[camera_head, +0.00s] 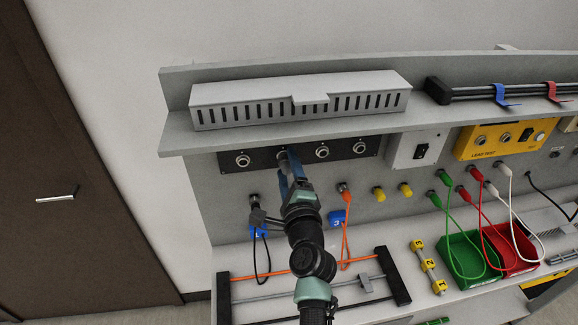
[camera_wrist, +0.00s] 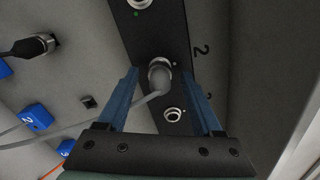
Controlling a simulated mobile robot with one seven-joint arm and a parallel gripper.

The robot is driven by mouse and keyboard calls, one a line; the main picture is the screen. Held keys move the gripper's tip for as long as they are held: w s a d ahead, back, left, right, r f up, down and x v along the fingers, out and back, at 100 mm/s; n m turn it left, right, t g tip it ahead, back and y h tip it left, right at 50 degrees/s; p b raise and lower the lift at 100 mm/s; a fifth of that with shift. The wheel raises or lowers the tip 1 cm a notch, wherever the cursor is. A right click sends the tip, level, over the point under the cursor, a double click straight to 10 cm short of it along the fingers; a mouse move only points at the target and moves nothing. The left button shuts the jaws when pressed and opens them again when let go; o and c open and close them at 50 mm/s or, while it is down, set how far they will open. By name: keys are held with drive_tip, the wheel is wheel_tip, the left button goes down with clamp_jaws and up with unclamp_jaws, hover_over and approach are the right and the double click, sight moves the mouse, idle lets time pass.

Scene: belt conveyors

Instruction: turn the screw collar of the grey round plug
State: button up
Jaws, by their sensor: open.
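The grey round plug (camera_wrist: 158,73) sits at a round socket on the black panel (camera_wrist: 178,47), beside the printed number 2, in the wrist view. Its grey cable (camera_wrist: 146,106) runs down and left from it. My gripper (camera_wrist: 161,76) is open, with one blue finger on each side of the plug; I cannot tell whether either finger touches it. The screw collar is small and I cannot make out how far it is turned. In the head view my gripper (camera_head: 289,160) is at the second socket from the left and mostly hides the plug.
A grey slotted cover (camera_head: 300,100) sits on the shelf just above the panel. Blue tags (camera_head: 338,217) and an orange cable (camera_head: 347,234) hang below. Yellow caps (camera_head: 379,194) are to the right. Green (camera_head: 470,262) and red (camera_head: 515,247) bins stand at the right.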

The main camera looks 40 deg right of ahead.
drive_tip(key=p+v, duration=0.5)
drive_tip(key=v, duration=0.8)
idle(0.4)
